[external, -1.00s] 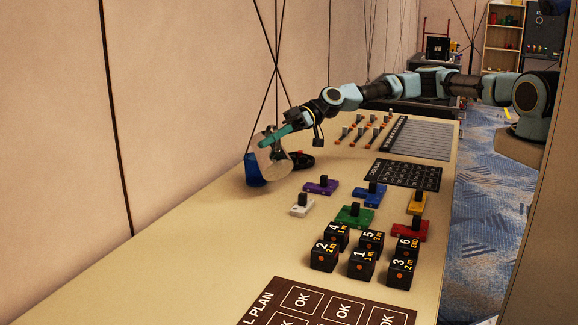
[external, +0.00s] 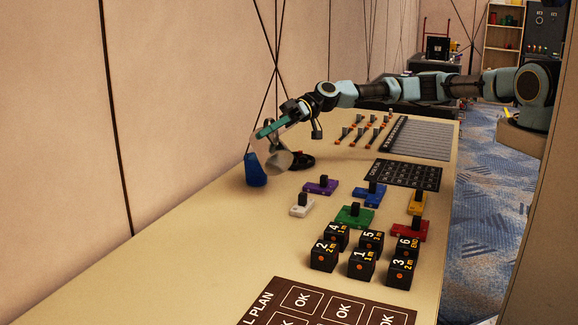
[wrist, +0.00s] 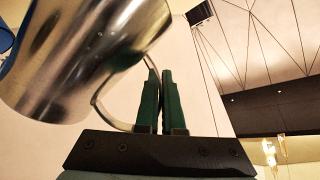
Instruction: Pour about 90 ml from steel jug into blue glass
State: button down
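The steel jug (external: 266,150) is held off the table, strongly tilted, with its mouth end toward the blue glass. My gripper (external: 272,128) is shut on the jug's handle. In the wrist view the green fingers (wrist: 161,100) close on the handle, and the shiny jug body (wrist: 75,55) fills the upper left. The blue glass (external: 256,174) stands upright on the table, just below and left of the jug. A sliver of it shows at the left edge of the wrist view (wrist: 5,40). The jug's mouth, any stream and the level in the glass cannot be seen.
A dark round base (external: 301,161) lies right of the jug. Coloured blocks with black knobs (external: 354,216) and numbered black cubes (external: 362,264) stand nearer the camera. The panelled wall (external: 180,120) rises behind the glass. The table's near left part is clear.

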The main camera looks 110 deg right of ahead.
aim_at(272, 155)
jog(key=shift+d+r, duration=0.15)
jog(key=shift+r, duration=0.15)
jog(key=shift+f, duration=0.1)
jog(key=shift+w+d+r+m+y+b, duration=0.1)
jog(key=shift+d+r+m+b, duration=0.15)
jog(key=shift+d+b, duration=0.15)
jog(key=shift+d+r+m+y+b, duration=0.15)
jog(key=shift+d+m+b, duration=0.15)
jog(key=shift+d, duration=0.15)
jog(key=shift+w+d+r+m+y+b, duration=0.1)
jog(key=shift+d+r+m+b, duration=0.1)
jog(key=shift+d+m+b, duration=0.15)
dwell(0.8)
jog(key=shift+r, duration=0.25)
dwell(0.5)
